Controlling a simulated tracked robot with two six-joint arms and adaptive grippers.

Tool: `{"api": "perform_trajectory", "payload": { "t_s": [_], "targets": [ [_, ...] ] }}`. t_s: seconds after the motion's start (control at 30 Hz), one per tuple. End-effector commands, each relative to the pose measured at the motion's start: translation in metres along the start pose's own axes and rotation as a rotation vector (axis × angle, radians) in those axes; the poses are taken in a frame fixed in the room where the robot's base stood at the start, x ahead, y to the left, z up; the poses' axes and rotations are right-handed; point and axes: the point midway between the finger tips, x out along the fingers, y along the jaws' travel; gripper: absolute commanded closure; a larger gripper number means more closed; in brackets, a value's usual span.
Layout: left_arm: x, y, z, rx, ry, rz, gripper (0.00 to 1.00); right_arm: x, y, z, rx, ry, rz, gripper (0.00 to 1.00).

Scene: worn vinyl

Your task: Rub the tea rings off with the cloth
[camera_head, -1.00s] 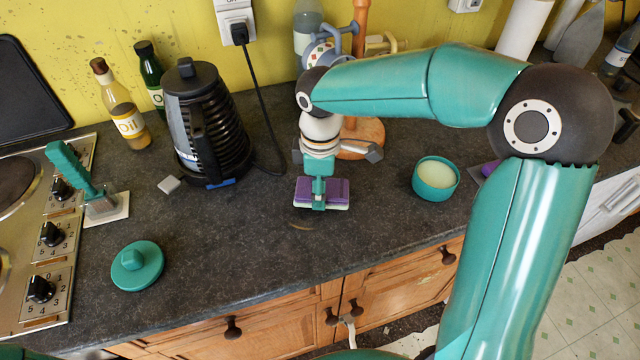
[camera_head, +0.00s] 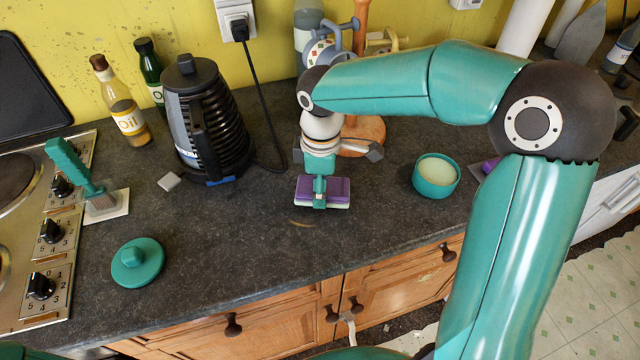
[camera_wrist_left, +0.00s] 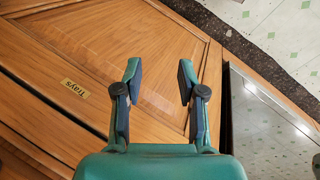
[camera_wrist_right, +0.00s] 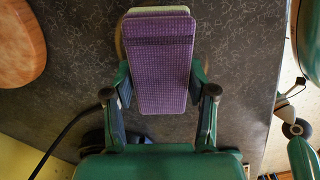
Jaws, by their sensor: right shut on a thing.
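The cloth (camera_head: 337,188) is a flat purple pad with a pale underside. My right gripper (camera_head: 319,190) is shut on it, at the counter surface in front of the wooden stand. In the right wrist view the cloth (camera_wrist_right: 160,60) sits between the fingers and hides the counter under it. A thin brown tea ring arc (camera_head: 300,223) shows just in front of the cloth's left part; a brownish edge (camera_wrist_right: 119,45) also shows beside the cloth in the right wrist view. My left gripper (camera_wrist_left: 158,80) is open and empty, facing a wooden cabinet front below.
A black kettle (camera_head: 200,125) and bottles stand behind left. A teal pot (camera_head: 436,176) stands right of the cloth. The counter between lid and cloth is mostly clear.

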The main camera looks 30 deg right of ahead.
Motion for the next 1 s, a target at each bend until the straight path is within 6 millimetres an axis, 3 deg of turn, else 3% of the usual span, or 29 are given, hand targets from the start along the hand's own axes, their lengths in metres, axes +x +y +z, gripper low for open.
{"api": "perform_trajectory", "payload": {
  "t_s": [0.37, 1.0],
  "targets": [
    [-0.006, 0.002, 0.0, 0.0, 0.0, 0.0, 0.6, -0.002, 0.006, -0.004, 0.001, -0.001, 0.0, 0.72],
    [-0.038, 0.014, 0.0, 0.0, 0.0, 0.0, 0.6, -0.002, 0.056, -0.039, 0.0, -0.001, -0.001, 0.72]
  ]
}}
